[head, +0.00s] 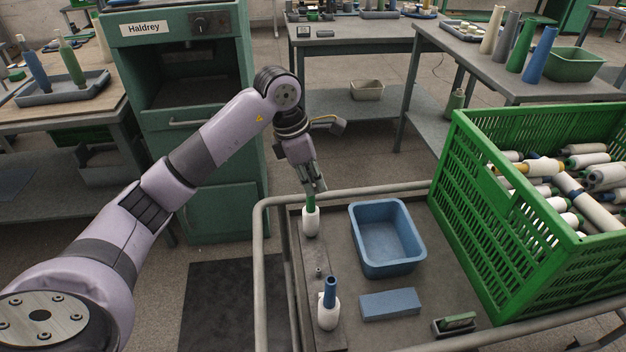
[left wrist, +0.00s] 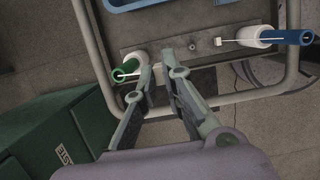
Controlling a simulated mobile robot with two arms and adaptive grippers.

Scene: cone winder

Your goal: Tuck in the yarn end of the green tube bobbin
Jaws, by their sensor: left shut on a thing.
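The green tube bobbin (head: 310,223), a white yarn package on a green tube, stands upright on the grey strip at the cart's left side. It also shows in the left wrist view (left wrist: 126,72), with a thin white strand across its tube. My left gripper (head: 319,187) is just above and beside the green tube, fingers pointing down. In the left wrist view its fingertips (left wrist: 158,66) are beside the bobbin, shut on what seems to be the yarn end, mostly hidden between them. My right gripper is not in view.
A blue tube bobbin (head: 328,308) stands nearer on the same strip. A blue tray (head: 413,262) and a blue block (head: 390,304) lie to the right. A tall green crate (head: 484,228) of bobbins fills the cart's right. A cart rail (head: 261,270) runs along the left.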

